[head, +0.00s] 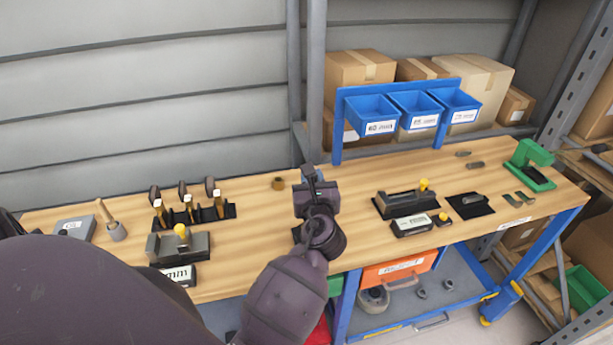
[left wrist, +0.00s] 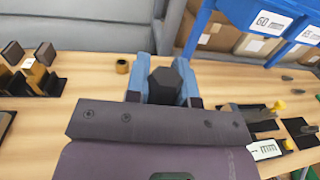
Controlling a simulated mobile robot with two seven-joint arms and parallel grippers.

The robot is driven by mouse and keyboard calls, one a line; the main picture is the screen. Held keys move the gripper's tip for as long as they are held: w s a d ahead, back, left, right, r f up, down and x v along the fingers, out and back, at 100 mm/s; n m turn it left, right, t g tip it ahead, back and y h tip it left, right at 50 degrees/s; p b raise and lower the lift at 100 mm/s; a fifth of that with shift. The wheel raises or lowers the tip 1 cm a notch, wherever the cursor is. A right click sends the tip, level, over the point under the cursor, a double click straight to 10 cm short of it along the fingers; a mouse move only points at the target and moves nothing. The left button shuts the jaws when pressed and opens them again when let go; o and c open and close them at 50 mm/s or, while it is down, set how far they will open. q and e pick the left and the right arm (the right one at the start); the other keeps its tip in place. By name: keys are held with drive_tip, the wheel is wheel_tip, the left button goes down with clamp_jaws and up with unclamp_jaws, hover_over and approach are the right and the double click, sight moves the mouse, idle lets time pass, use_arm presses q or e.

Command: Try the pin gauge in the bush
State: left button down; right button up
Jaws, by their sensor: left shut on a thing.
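My left gripper (head: 312,175) is over the middle of the workbench. In the left wrist view its two blue fingers (left wrist: 165,82) are shut on a dark six-sided handle, which looks like a pin gauge (left wrist: 168,88). The lower part of this gauge is hidden behind the gripper body. A small brass bush (head: 278,183) stands on the bench just left of the gripper, apart from it. The bush also shows in the left wrist view (left wrist: 122,66). Several gauges with dark heads (head: 184,197) stand in a black rack (head: 230,212) on the left. My right gripper is not in view.
A grey block fixture (head: 165,247) with a yellow knob stands in front of the rack. A black fixture (head: 398,206) and a display box (head: 412,226) lie to the right. Blue bins (head: 372,112) hang behind, and a green press (head: 530,165) stands far right. Bare wood surrounds the bush.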

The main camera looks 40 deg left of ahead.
use_arm(q)
drive_tip(key=shift+s+a+f+n+g+y, duration=0.1)
drive_tip(key=shift+a+f+n+g+y, duration=0.35)
drive_tip(key=shift+n+g+y, duration=0.45)
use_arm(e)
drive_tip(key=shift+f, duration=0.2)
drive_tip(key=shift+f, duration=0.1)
use_arm(q)
drive_tip(key=shift+m, duration=0.3)
wheel_tip(320, 180, down, 5)
drive_tip(key=b, duration=0.5)
drive_tip(key=shift+f+b, duration=0.2)
drive_tip(key=shift+b, duration=0.15)
drive_tip(key=shift+f, duration=0.25)
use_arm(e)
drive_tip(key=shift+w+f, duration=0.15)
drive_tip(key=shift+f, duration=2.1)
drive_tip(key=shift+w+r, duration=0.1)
